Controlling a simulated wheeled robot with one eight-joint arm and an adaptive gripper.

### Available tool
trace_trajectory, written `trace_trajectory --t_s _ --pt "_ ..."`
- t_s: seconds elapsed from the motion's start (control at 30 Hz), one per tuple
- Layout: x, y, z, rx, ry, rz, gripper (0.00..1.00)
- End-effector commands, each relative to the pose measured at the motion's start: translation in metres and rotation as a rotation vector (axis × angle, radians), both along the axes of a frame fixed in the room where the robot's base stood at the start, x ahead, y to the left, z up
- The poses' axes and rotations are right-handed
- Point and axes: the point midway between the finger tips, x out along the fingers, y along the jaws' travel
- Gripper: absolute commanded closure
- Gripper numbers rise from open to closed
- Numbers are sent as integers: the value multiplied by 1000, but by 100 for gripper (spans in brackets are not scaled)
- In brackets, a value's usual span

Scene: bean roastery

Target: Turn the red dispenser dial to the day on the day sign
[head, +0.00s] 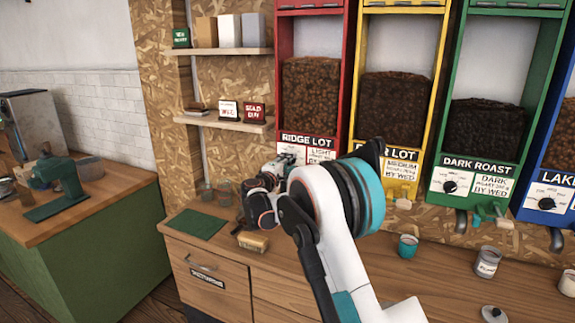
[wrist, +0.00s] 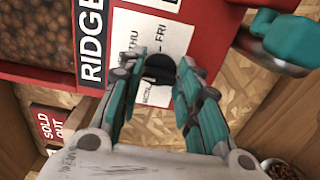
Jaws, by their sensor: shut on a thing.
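The red dispenser (head: 312,90), labelled RIDGE LOT, stands left of the yellow one, with dark beans behind its window. Its black dial (wrist: 160,62) sits on a white day plate in the wrist view; THU and FRI can be read. My gripper (wrist: 158,72) is shut on this dial, one finger at each side. The dial's pointer is hidden between the fingers. In the head view my gripper (head: 283,163) and arm cover the dial. A small white sign (head: 228,110) with red lettering stands on the lower shelf; its word is too small to read surely.
A red SOLD OUT sign (head: 254,112) stands beside the white sign, and a small green sign (head: 181,37) is on the upper shelf. Yellow (head: 400,170) and green dispensers stand to the right. The counter holds a wooden-handled brush (head: 253,241), a teal cup (head: 407,246) and tins.

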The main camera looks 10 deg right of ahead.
Motion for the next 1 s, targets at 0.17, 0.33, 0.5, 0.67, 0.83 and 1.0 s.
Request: trace_trajectory --t_s 0.17,0.33,0.5,0.67,0.83,1.0 --pt "-1 0 -2 2 1 -2 92" --pt "-1 0 -1 1 2 -2 48" --pt "0 0 -1 0 1 -1 48" --pt "-2 2 -1 0 1 0 48" --pt "-18 14 0 0 1 1 48" --pt "-46 35 0 0 1 2 48"
